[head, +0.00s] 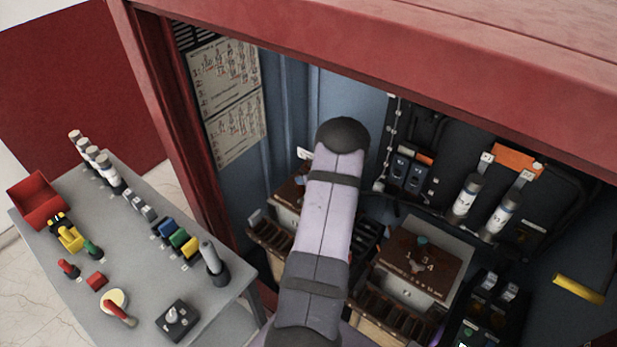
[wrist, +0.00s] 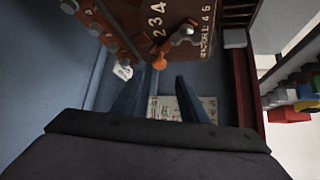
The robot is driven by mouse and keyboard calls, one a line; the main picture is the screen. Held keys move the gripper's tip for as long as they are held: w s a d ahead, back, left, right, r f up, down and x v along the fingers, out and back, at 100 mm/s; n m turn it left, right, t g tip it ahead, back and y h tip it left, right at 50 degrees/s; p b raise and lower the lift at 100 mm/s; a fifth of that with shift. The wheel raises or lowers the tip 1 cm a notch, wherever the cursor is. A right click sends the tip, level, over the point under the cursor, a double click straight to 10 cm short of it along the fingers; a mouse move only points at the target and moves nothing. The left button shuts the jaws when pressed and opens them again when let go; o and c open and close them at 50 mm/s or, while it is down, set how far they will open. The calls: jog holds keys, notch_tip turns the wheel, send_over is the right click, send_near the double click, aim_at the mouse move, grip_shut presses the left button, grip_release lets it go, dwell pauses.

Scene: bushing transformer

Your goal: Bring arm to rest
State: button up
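My arm (head: 325,220) reaches from the bottom of the head view into the open red cabinet. Its far end hides my gripper there. In the wrist view my gripper (wrist: 162,84) shows two dark blue fingers spread apart, with no object held between them. Beyond the fingertips is a brown numbered panel (wrist: 205,65) with a grey-tipped lever (wrist: 183,36) and a row of orange-brown terminals (wrist: 118,42). I cannot tell how far the fingertips are from the panel.
The red cabinet frame (head: 180,140) borders the arm on the left. Inside are a brown-topped transformer (head: 425,262), white cylindrical fuses (head: 467,197) and a yellow bar (head: 578,289). A grey table (head: 150,260) with tools, fuses and a red bin (head: 38,200) stands left.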

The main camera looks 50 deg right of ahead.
dwell(0.3)
jog(key=w+a+r+g+b, duration=0.1)
jog(key=w+a+r, duration=0.15)
jog(key=a, duration=0.35)
jog(key=w+a+r+n+g+h, duration=0.1)
jog(key=w+a+r, duration=0.15)
jog(key=a, duration=0.25)
jog(key=w+a+r+g+b, duration=0.1)
jog(key=w+a+r, duration=0.1)
jog(key=a+r, duration=0.3)
jog(key=s+a+n+g+y+b, duration=0.1)
jog(key=s+a+g, duration=0.1)
jog(key=s+a, duration=0.7)
jog(key=s+a+n+g+y, duration=0.15)
jog(key=s+a, duration=0.25)
jog(key=a, duration=0.8)
jog(key=s+a+n+g+y+b, duration=0.1)
jog(key=s+a+g+y, duration=0.1)
jog(key=s+a, duration=0.7)
notch_tip(320, 180, down, 22)
jog(key=w+a+b, duration=0.2)
jog(key=b, duration=2)
